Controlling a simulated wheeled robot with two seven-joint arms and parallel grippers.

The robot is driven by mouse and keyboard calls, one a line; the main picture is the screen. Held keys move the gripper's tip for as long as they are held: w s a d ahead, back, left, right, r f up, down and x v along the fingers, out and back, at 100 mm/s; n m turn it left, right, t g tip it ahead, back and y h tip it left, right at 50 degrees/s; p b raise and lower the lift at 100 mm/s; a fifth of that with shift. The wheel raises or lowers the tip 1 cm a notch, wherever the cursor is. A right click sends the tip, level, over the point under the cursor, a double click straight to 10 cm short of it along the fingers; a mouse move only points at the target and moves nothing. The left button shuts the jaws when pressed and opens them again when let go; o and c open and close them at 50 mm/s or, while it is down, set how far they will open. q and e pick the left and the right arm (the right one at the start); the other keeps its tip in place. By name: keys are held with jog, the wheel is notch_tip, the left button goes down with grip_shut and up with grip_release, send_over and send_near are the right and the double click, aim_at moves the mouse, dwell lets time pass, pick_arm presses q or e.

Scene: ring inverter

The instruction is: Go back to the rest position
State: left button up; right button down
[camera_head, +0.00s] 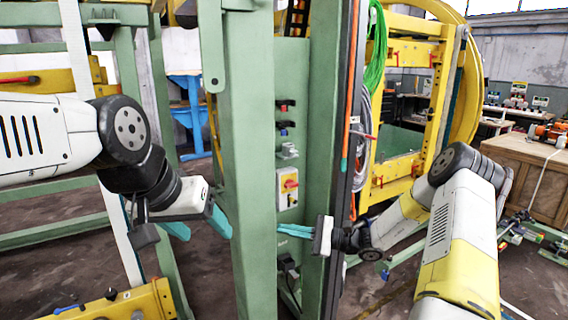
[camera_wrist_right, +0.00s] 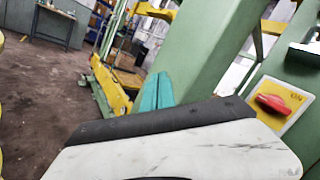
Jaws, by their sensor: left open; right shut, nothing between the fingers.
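My left gripper (camera_head: 202,227) is in the head view, left of the thick green post. Its two teal fingers are spread apart with nothing between them. My right gripper (camera_head: 284,230) points left in front of the green machine's panel, below the yellow switch box. Its teal fingers are together and hold nothing. In the right wrist view the right gripper's fingers (camera_wrist_right: 155,92) are closed side by side, pointing toward a green post. Whether they touch the post or panel is not clear.
The green post (camera_head: 245,160) stands between my grippers. The yellow box with a red rotary switch (camera_head: 289,187) is above my right gripper and shows in the right wrist view (camera_wrist_right: 272,102). A yellow beam (camera_head: 110,303) lies low at left. A wooden crate (camera_head: 530,175) stands at right.

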jog(key=s+r+n+g+h, duration=0.2)
jog(key=s+r+n+h, duration=0.2)
jog(key=s+h, duration=0.15)
jog(key=s+r+n+g+h, duration=0.2)
jog(key=s+r+n+h, duration=0.15)
jog(key=s, duration=0.35)
jog(key=s+d+r+n+t+h, duration=0.4)
jog(key=s+d+r+t+h, duration=0.4)
jog(key=s+d+r, duration=0.2)
jog(key=shift+s+d+r+h, duration=0.2)
jog(key=shift+s+d+h, duration=0.2)
jog(key=shift+s+d, duration=0.95)
jog(key=shift+w+d, duration=0.1)
jog(key=shift+w, duration=0.05)
